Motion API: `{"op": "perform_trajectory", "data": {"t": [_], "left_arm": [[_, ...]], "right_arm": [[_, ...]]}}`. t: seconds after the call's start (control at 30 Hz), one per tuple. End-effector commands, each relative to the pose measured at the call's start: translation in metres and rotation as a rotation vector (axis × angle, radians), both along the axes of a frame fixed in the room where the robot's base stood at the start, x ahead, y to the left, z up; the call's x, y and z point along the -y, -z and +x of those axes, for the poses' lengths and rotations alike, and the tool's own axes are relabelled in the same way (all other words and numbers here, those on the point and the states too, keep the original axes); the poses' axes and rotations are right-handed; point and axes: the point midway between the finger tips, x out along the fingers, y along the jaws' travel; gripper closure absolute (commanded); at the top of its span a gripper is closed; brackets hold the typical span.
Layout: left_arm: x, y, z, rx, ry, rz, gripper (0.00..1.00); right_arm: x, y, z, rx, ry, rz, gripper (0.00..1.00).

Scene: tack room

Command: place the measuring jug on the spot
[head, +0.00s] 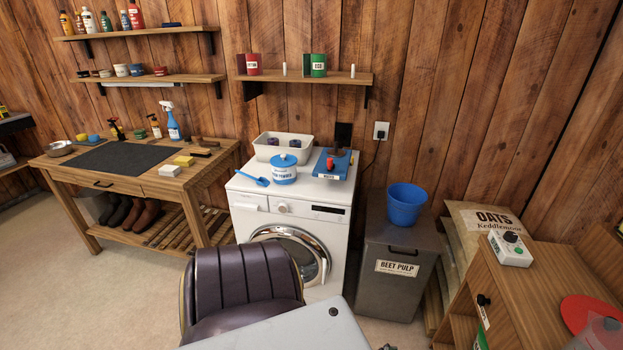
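A flat red round spot (588,312) lies on top of the wooden cabinet (535,285) at the lower right. A see-through greyish vessel (598,338), possibly the measuring jug, shows at the bottom right corner, cut off by the picture edge. It overlaps the near edge of the red spot in the picture; I cannot tell whether it stands on it. Neither of my grippers can be made out in the head view.
A white box with a black knob (510,248) sits on the cabinet's far end. A bin labelled beet pulp (393,285) carries a blue bucket (406,204). The washing machine (290,215) bears a tub and scoop. A dark padded seat (243,285) stands in front.

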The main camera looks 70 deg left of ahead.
Motion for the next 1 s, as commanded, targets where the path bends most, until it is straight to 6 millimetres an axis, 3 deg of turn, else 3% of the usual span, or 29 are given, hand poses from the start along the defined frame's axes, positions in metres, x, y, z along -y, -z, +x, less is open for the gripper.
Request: {"op": "perform_trajectory", "data": {"t": [0.1,0.3,0.5,0.6,0.7,0.8,1.0], "left_arm": [[-0.008,0.05,-0.056,-0.133,-0.026,0.048,0.0],[-0.016,0.118,-0.159,-0.361,-0.039,0.12,0.0],[-0.015,0.165,-0.269,-0.591,-0.02,0.167,0.0],[-0.012,0.179,-0.315,-0.683,-0.003,0.179,0.0],[-0.009,0.186,-0.347,-0.747,0.011,0.184,0.0],[-0.008,0.189,-0.364,-0.781,0.02,0.186,0.0],[-0.007,0.19,-0.369,-0.792,0.024,0.188,0.0]], "right_arm": [[0.0,0.0,0.0,0.0,0.0,0.0,0.6],[0.0,0.0,0.0,0.0,0.0,0.0,0.6],[0.0,0.0,0.0,0.0,0.0,0.0,0.6],[0.0,0.0,0.0,0.0,0.0,0.0,0.6],[0.0,0.0,0.0,0.0,0.0,0.0,0.6],[0.0,0.0,0.0,0.0,0.0,0.0,0.6],[0.0,0.0,0.0,0.0,0.0,0.0,0.6]]}}
